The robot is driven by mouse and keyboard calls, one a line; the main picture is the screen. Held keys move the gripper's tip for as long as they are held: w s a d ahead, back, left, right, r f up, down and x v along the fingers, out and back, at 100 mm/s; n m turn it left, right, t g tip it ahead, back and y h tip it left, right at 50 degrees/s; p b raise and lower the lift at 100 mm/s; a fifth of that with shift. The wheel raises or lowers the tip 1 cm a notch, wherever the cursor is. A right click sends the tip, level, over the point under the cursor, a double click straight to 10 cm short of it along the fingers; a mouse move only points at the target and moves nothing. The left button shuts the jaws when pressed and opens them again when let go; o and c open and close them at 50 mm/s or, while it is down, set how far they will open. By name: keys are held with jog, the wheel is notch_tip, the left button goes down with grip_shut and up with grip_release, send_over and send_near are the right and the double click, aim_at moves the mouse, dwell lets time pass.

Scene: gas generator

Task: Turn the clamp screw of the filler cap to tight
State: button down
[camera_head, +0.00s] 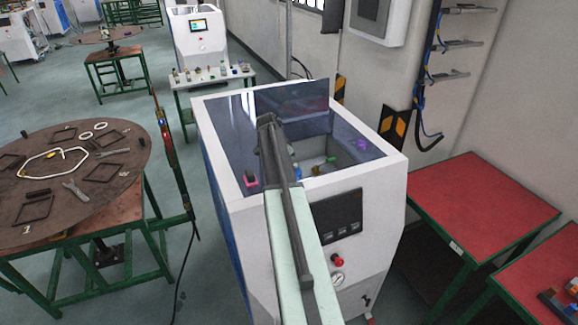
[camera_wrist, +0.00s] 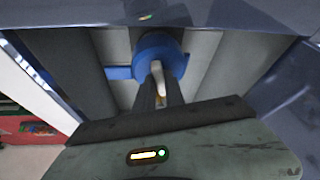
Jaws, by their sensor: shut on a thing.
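In the wrist view, a round blue part (camera_wrist: 152,46), which looks like the filler cap with its clamp, has a flat blue bar (camera_wrist: 118,73) reaching left. A small pale piece (camera_wrist: 158,74), likely the clamp screw's handle, stands in front of it. The dark fingers of my gripper (camera_wrist: 159,90) are shut on this pale piece. The fingers hide part of it, and I cannot tell how far the screw is turned. In the head view my arm reaches over the white generator cabinet (camera_head: 230,215), and my gripper and the screw cannot be made out there.
The cabinet's top opening has raised rims and a tinted panel (camera_head: 300,98). Inside are a pink part (camera_head: 250,181), a green knob (camera_head: 331,159) and a purple part (camera_head: 361,145). A round table (camera_head: 105,175) stands left, a red-topped table (camera_head: 485,205) right.

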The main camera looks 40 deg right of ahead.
jog(key=shift+w+m+g+y, duration=0.15)
jog(key=shift+m+g, duration=0.1)
jog(key=shift+m, duration=0.45)
jog(key=shift+w+m+g+y, duration=0.15)
jog(key=shift+m+g, duration=0.1)
jog(key=shift+m, duration=0.45)
jog(key=shift+s, duration=0.1)
jog(key=c, duration=1.4)
grip_release()
jog(key=shift+r, duration=0.1)
jog(key=p+v, duration=0.7)
jog(key=shift+r, duration=0.25)
jog(key=shift+a, duration=0.1)
